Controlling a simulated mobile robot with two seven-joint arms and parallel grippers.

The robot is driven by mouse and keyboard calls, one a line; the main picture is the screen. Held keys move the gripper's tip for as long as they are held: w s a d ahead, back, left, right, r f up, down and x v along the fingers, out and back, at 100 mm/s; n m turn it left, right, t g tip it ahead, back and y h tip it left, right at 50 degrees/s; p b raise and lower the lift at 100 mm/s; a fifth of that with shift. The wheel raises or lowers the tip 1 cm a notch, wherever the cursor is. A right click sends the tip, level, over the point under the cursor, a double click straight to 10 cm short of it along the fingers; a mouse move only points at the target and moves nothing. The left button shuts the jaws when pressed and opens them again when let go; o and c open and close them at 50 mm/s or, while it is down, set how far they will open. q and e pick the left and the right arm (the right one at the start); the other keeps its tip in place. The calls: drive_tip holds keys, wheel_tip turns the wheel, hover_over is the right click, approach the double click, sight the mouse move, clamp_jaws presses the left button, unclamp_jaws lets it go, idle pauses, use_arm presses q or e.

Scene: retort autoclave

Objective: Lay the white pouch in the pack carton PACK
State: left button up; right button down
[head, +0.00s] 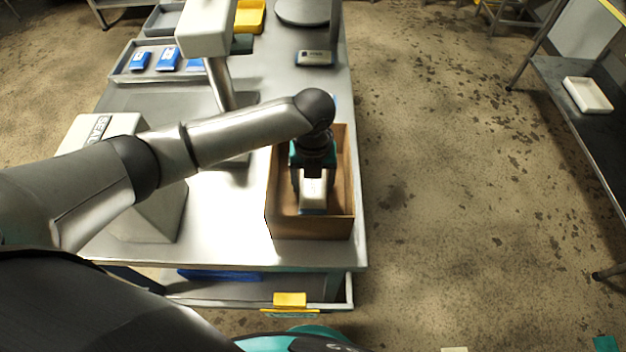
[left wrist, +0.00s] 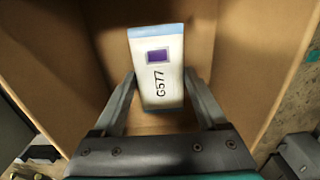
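The white pouch (head: 313,189) has blue ends, a purple square and the mark G577, which reads in the left wrist view (left wrist: 158,75). It is inside the open brown pack carton (head: 310,228), within its walls. My left gripper (head: 313,184) reaches down into the carton from above. Its fingers (left wrist: 159,76) lie against both long sides of the pouch. Whether the pouch touches the carton floor cannot be told. The carton walls also show in the left wrist view (left wrist: 248,65). My right gripper is not in view.
The carton stands at the right edge of a steel table (head: 225,225). A grey tray (head: 125,72) with blue-and-white pouches lies at the far left. A shelf at right holds a white tray (head: 587,107). Open floor lies right of the table.

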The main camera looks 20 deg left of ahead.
sight(313, 185)
use_arm(q)
drive_tip(key=o, duration=0.4)
drive_tip(key=shift+c, duration=0.2)
wheel_tip(313, 185, up, 12)
drive_tip(key=p, duration=0.2)
drive_tip(key=shift+r, duration=0.2)
